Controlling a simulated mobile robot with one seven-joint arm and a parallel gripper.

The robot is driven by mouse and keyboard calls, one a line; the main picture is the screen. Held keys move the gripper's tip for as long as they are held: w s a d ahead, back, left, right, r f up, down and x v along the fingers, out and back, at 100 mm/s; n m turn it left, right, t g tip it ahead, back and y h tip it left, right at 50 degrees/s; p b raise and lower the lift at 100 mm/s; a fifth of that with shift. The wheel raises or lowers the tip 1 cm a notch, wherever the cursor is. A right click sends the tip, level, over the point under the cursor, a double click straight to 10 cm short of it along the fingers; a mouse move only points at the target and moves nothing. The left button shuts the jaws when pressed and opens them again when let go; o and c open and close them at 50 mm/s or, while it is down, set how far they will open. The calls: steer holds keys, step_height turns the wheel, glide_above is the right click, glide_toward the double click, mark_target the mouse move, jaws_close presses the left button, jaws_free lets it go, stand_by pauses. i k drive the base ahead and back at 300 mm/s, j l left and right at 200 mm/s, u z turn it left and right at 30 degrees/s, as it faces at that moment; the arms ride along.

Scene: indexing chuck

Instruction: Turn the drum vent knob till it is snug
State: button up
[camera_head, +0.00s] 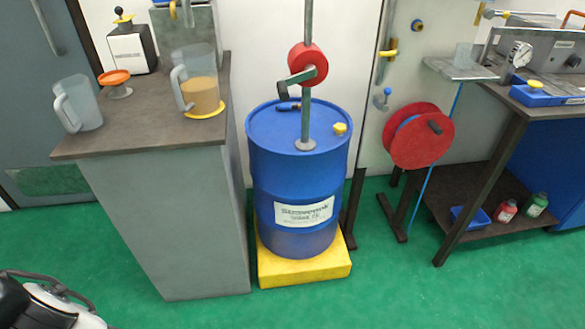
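A blue drum (270,172) stands upright on a yellow base in the middle of the view. A small yellow knob (340,128) sits on the right side of the drum's top; it looks like the vent knob. How tight it is cannot be told. A grey post with a red hand-crank pump (306,63) rises from the drum top, left of the knob. A small dark blue and black item (288,106) lies near the back of the lid. Part of my arm shows at the bottom left, far from the drum; my gripper's fingers are not visible.
A grey counter (130,138) left of the drum holds pitchers and an orange dish. A red and blue hose reel (422,142) stands to the right, before a dark workbench (500,112). Green floor (350,300) is clear in front of the drum.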

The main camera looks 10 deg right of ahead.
mark_target(340, 129)
steer(key=i+l, duration=0.1)
steer(key=l, duration=0.5)
steer(key=i+l, duration=0.1)
steer(key=l, duration=0.5)
steer(key=i+l, duration=0.1)
steer(key=l, duration=0.45)
steer(key=i+j, duration=0.25)
steer(key=i, duration=0.2)
steer(key=j+u, duration=0.05)
